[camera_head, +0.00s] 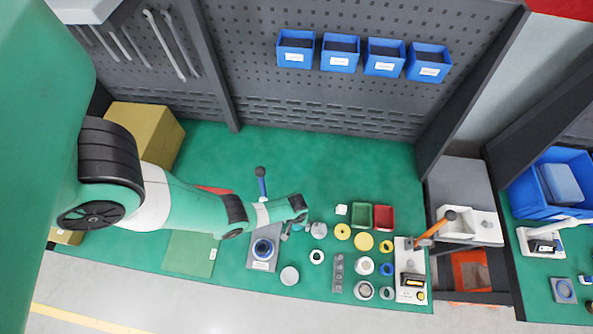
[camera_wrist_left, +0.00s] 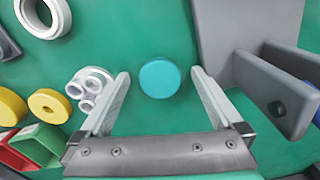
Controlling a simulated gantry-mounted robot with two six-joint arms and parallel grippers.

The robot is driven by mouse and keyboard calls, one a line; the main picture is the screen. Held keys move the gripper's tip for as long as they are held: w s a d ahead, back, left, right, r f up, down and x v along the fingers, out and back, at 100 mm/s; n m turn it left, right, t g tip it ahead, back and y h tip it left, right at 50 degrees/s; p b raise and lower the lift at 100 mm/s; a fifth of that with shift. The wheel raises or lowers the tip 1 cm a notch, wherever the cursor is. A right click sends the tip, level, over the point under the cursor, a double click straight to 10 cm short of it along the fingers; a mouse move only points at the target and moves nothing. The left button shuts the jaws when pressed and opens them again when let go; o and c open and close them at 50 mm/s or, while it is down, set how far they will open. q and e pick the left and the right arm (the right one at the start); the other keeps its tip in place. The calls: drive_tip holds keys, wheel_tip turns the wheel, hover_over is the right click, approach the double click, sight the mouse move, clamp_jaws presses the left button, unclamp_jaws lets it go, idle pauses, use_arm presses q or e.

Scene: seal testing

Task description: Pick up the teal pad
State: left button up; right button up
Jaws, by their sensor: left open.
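The teal pad (camera_wrist_left: 160,79) is a round, flat disc lying on the green bench top in the left wrist view. In the head view I cannot make it out; my left arm and gripper cover that area. My left gripper (camera_wrist_left: 161,73) is open and empty, with its two pale fingers spread on either side of the pad in the picture. I cannot tell how high the fingertips are above the bench. In the head view the left gripper (camera_head: 289,234) points down beside the grey lever fixture (camera_head: 262,265). My right gripper is not in view.
The grey fixture (camera_wrist_left: 245,50) stands close on the right in the wrist view. A white multi-tube part (camera_wrist_left: 90,88) lies close on the left. Yellow rings (camera_wrist_left: 48,104), a white ring (camera_wrist_left: 42,15), and green (camera_head: 361,216) and red bins (camera_head: 384,218) are nearby. The back bench is clear.

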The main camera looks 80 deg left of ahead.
use_arm(q)
drive_tip(key=shift+r, duration=0.1)
drive_tip(key=shift+c, duration=0.2)
drive_tip(key=c, duration=1.4)
